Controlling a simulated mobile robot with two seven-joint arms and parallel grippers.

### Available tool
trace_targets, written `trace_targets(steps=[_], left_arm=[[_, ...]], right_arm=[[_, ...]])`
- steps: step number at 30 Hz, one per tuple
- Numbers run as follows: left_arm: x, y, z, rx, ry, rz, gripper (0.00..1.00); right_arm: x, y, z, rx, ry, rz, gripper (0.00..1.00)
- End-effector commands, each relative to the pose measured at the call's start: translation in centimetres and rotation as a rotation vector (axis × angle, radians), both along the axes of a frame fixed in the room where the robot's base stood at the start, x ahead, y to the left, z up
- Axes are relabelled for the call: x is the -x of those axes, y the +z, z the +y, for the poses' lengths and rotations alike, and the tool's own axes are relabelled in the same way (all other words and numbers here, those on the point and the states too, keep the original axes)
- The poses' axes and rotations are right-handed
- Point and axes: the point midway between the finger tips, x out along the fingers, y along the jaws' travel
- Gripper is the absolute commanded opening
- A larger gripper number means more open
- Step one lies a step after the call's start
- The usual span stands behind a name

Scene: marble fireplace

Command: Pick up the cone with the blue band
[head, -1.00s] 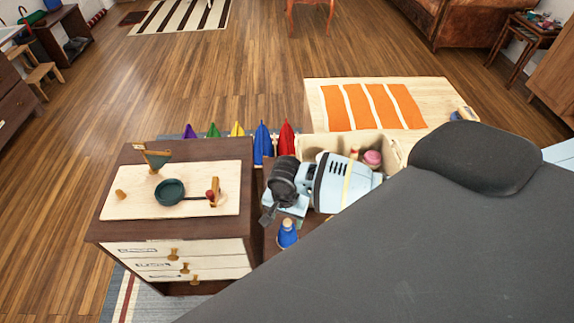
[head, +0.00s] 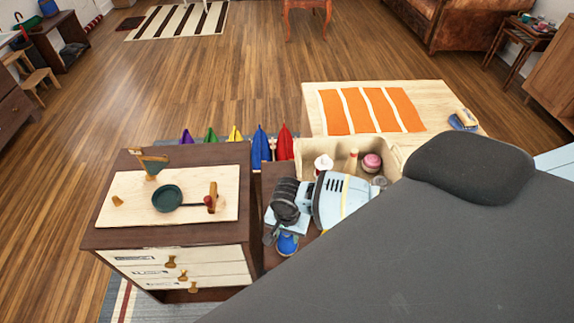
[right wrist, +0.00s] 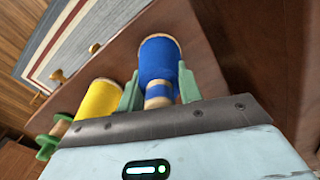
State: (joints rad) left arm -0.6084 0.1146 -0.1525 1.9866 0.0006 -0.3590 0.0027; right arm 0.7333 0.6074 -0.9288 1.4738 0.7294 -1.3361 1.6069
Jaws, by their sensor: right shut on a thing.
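The blue cone (right wrist: 157,60) is in the right wrist view, between the two green fingers of my right gripper (right wrist: 159,92). Its pale wooden neck carries a blue band. My right gripper is shut on it at this neck. In the head view the blue body of the cone (head: 287,244) shows just below my right gripper (head: 285,230), which hides its top. The cone is on or just above the dark brown surface; I cannot tell if it touches. My left gripper is not in view.
A yellow cone (right wrist: 98,101) stands close beside the blue one. A wooden bin (head: 396,160) behind my right arm holds a pink-topped item (head: 371,163). The cabinet at left bears a pale board (head: 112,216) with a green pan (head: 167,198). Colored pointed shapes line up behind.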

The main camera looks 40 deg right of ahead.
Motion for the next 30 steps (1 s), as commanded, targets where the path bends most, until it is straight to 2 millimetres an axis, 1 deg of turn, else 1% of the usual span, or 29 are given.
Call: trace_targets(steps=[11, 17, 21, 23, 26, 30], left_arm=[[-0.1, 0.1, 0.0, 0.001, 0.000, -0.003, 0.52], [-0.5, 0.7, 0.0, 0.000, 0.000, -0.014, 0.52], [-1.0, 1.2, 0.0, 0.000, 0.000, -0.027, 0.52], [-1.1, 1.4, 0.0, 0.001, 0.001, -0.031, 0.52], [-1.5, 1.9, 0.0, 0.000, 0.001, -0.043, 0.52], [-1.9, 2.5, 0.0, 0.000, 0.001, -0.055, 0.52]], right_arm=[[0.0, 0.3, 0.0, -0.001, 0.000, -0.001, 0.10], [-0.1, 2.0, 0.0, -0.002, 0.000, -0.004, 0.10], [-0.1, 4.1, 0.0, -0.001, 0.000, -0.004, 0.10], [1.4, 3.8, -0.4, 0.002, 0.001, 0.001, 0.10], [3.6, 4.0, -0.9, 0.002, 0.001, 0.001, 0.10], [7.1, 4.3, -1.8, 0.002, 0.002, 0.000, 0.10]])
